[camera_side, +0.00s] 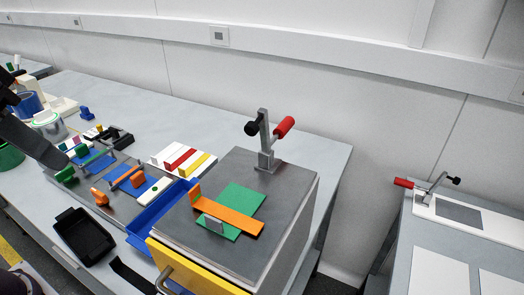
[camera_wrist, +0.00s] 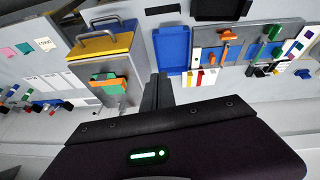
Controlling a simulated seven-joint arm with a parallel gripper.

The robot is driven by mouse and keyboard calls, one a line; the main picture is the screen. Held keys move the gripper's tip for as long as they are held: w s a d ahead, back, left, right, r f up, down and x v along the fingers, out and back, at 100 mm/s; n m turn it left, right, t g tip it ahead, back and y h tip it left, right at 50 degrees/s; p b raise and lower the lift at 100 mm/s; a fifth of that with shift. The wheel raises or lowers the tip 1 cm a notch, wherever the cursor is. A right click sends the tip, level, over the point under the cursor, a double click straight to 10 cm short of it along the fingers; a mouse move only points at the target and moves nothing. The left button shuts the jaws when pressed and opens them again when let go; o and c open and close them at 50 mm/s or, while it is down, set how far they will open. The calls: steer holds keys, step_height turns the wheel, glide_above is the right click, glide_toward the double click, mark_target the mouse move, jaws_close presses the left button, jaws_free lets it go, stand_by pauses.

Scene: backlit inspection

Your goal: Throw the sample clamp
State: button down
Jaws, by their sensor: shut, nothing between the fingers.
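The sample clamp (camera_side: 265,143) stands at the back of a grey-topped box (camera_side: 298,187) in the side view. Its metal arm is upright, its black tip (camera_side: 252,128) is raised at the left, and its red handle (camera_side: 284,127) points up to the right. A green plate (camera_side: 244,202) with an orange bar (camera_side: 225,215) across it lies on the box top, apart from the black tip. In the wrist view my gripper (camera_wrist: 158,78) is shut and empty, away from the clamp. The clamp is too small to make out clearly there.
A blue tray (camera_side: 160,221) lies left of the box, with a white block carrying red and yellow strips (camera_side: 184,160) behind it. A black tray (camera_side: 83,237) is nearer the front. A second red-handled clamp (camera_side: 431,190) stands on a separate bench at right.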

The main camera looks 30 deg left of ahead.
steer(key=w+d+r+n+g+h, duration=0.1)
steer(key=w+d+n+g+h, duration=0.3)
steer(key=w, duration=0.5)
steer(key=w+d+n+g+h, duration=0.2)
steer(key=w+d+n+h, duration=0.2)
steer(key=w+d, duration=0.3)
steer(key=w+a+f+n+t+h, duration=0.1)
steer(key=w+a+n+h, duration=0.35)
steer(key=w, duration=0.45)
steer(key=w+a+f+n+h, duration=0.1)
steer(key=w+a+n+h, duration=0.2)
steer(key=w+n+h, duration=0.5)
step_height(320, 180, down, 16)
steer(key=w+m+y, duration=0.2)
steer(key=m+y, duration=0.1)
steer(key=m, duration=0.1)
steer(key=d+r, duration=0.4)
steer(key=d, duration=0.7)
steer(key=shift+s+d+r, duration=0.2)
steer(key=shift+s+r, duration=0.1)
steer(key=shift+r, duration=0.05)
steer(key=shift+r+h, duration=0.1)
steer(key=shift+h, duration=0.15)
